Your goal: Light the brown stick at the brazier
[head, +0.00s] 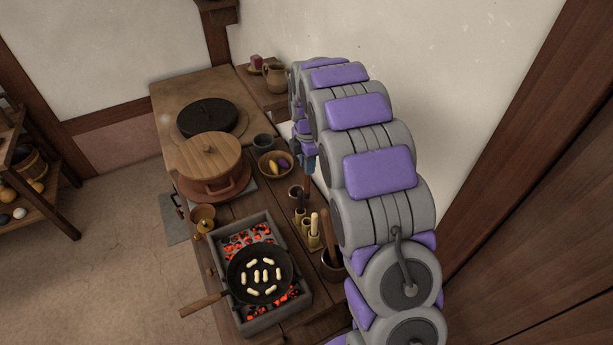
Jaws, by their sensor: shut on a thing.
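The brazier (303,292) is a grey square box with glowing orange coals, at the bottom middle of the head view. A dark frying pan (242,285) with several pale pieces in it sits on top and covers the middle of the coals. My gripper (305,160) is small in the view, beyond the brazier and partly behind my arm. It is shut on a brown stick (307,182), whose lower part shows below the jaws. The stick is roughly upright near a small dark cup (296,191). I cannot tell whether its lower end is inside something. No flame shows on it.
Wooden-handled tools stand in holders (314,241) and a dark pot (333,268) right of the brazier. The pan's handle (203,305) juts left. A wall rises behind my arm.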

